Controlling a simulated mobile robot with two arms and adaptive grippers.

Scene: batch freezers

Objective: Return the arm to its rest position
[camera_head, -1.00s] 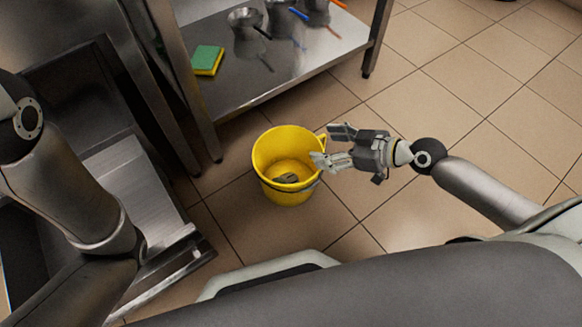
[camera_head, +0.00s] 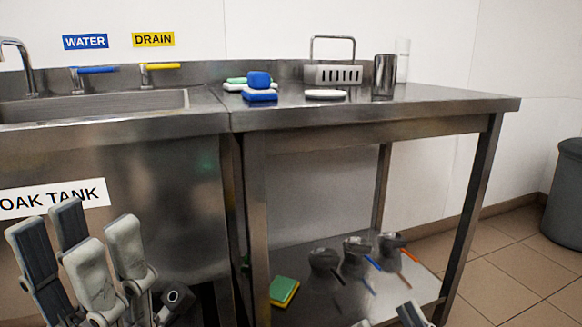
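My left gripper (camera_head: 82,250) stands upright at the bottom left, in front of the sink unit. Its grey and dark fingers are spread, with nothing between them. My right gripper (camera_head: 390,316) shows only as fingertips at the bottom edge, in front of the lower shelf. The tips are apart and nothing shows between them. The rest of that hand and both arms are out of view.
The steel table (camera_head: 400,108) carries sponges (camera_head: 259,88), a slotted rack (camera_head: 333,75) and a metal cup (camera_head: 384,76). Its lower shelf (camera_head: 310,308) holds a green-yellow sponge (camera_head: 283,291) and metal pots (camera_head: 357,257). A grey bin (camera_head: 563,195) stands right; floor between is clear.

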